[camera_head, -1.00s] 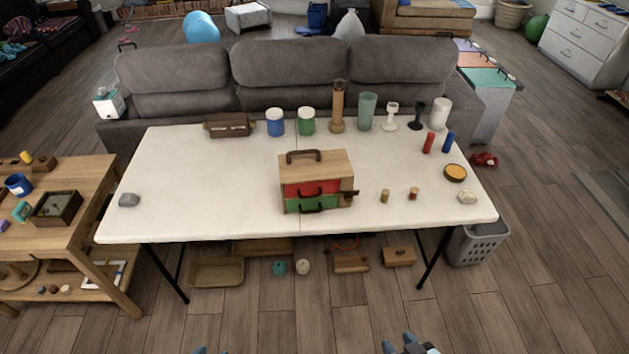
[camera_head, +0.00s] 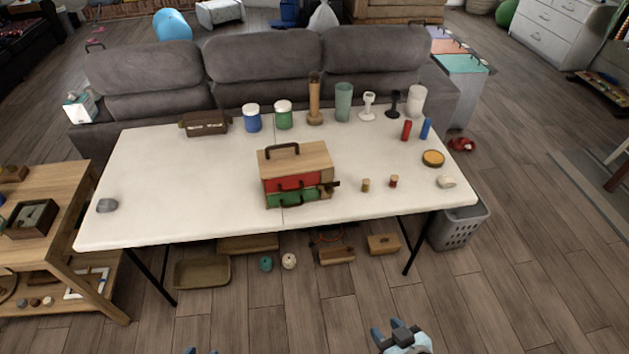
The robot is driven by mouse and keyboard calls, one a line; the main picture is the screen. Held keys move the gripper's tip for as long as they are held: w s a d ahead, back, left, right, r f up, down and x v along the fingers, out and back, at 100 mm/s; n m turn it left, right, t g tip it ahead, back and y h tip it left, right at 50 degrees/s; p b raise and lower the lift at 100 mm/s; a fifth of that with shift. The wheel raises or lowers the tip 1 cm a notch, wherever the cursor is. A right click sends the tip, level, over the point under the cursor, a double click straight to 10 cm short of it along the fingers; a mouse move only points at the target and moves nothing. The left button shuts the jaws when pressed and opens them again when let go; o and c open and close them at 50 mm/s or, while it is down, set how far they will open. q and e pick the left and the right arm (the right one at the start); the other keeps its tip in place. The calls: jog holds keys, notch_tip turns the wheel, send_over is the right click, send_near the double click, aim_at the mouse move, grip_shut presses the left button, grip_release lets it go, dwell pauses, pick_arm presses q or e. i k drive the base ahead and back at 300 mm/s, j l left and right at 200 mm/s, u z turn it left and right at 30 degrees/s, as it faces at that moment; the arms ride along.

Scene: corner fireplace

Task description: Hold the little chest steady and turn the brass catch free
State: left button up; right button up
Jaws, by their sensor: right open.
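A small wooden chest (camera_head: 312,160) with a dark top handle, a red drawer and a green drawer stands upright at the middle of the white table. A small dark brass-brown piece (camera_head: 334,184) sticks out at its right front side; it may be the catch, but it is too small to tell its position. My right gripper (camera_head: 387,328) is open and empty at the bottom edge, well in front of the table and apart from the chest. Only the tips of my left gripper (camera_head: 201,351) show at the bottom edge; its jaws cannot be made out.
The white table (camera_head: 150,190) has free room left and right of the chest. A brown case (camera_head: 205,123), jars and cups line its back. Two small pegs (camera_head: 366,185) stand right of the chest. A wooden shelf unit (camera_head: 70,232) is left; a grey basket (camera_head: 458,228) is right.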

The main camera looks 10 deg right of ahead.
aim_at(329, 187)
jog(key=i+j+z, duration=0.1)
jog(key=z, duration=0.25)
jog(key=j+z, duration=0.2)
jog(key=z, duration=0.15)
jog(key=i+j+z, duration=0.1)
jog(key=z, duration=0.25)
jog(key=i+j+z, duration=0.15)
jog(key=j, duration=0.75)
jog(key=j+z, duration=0.15)
jog(key=j, duration=0.75)
